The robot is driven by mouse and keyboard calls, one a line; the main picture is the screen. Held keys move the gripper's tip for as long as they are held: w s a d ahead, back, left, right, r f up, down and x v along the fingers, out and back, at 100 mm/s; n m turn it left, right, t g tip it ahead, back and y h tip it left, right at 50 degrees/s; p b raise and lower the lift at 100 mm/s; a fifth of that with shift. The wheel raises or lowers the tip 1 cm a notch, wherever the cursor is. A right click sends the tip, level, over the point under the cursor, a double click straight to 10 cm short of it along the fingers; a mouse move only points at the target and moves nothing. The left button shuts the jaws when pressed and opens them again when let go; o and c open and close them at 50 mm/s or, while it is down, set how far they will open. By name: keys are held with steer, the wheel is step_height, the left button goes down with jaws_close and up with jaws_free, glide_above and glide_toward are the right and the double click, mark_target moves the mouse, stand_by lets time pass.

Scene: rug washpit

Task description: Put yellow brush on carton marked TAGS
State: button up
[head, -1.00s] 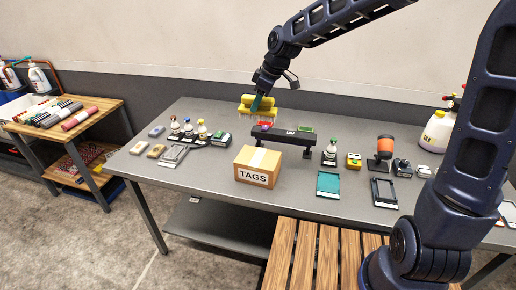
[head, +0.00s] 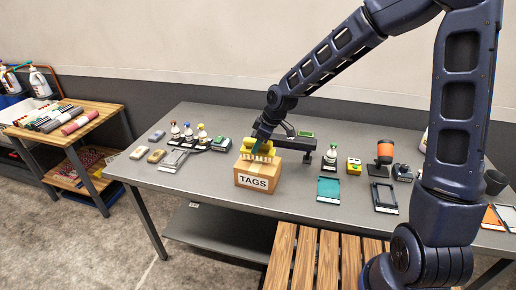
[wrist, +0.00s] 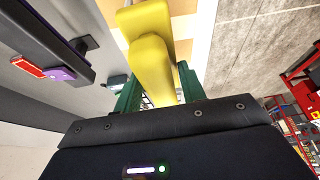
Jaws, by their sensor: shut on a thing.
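The yellow brush (head: 256,146) is in my gripper (head: 262,136), at the top of the carton marked TAGS (head: 256,181). Its pale bristles point down at the carton's top; I cannot tell whether they touch it. In the wrist view the yellow brush (wrist: 151,52) sits between the green fingers of my gripper (wrist: 158,88), which is shut on it. Part of the carton's tan top (wrist: 183,28) shows behind the brush. The carton stands upright on the grey table, its label facing front.
A dark raised rack (head: 295,143) stands just behind and right of the carton; a red and a purple block on it show in the wrist view. Spray bottles (head: 188,132) stand to the left. A teal tray (head: 328,188) lies to the right. The table's front left is clear.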

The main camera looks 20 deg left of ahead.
steer(key=shift+f, duration=0.9)
steer(key=shift+f, duration=0.15)
steer(key=o, duration=1.1)
steer(key=shift+c, duration=0.2)
steer(key=shift+v, duration=6.15)
